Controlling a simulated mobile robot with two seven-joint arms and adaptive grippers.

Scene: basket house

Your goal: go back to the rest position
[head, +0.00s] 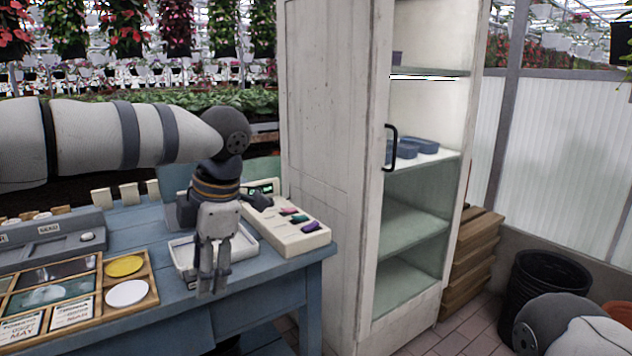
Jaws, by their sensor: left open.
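My left gripper (212,280) hangs from the arm that comes in from the left. Its fingers point down, in front of a small white tray (184,258) on the blue table (272,286). The fingers are open with a narrow gap, and I see nothing between them. The gripper hides part of the tray. I cannot tell whether the fingertips touch anything. Part of my right arm (566,325) shows at the bottom right, but its gripper is out of view.
A pale console (290,238) with coloured keys stands right of the gripper. A wooden sorting tray (150,292) with yellow and white discs lies to the left. A tall white cabinet (330,130) stands beside the table. A black bin (545,280) is on the floor.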

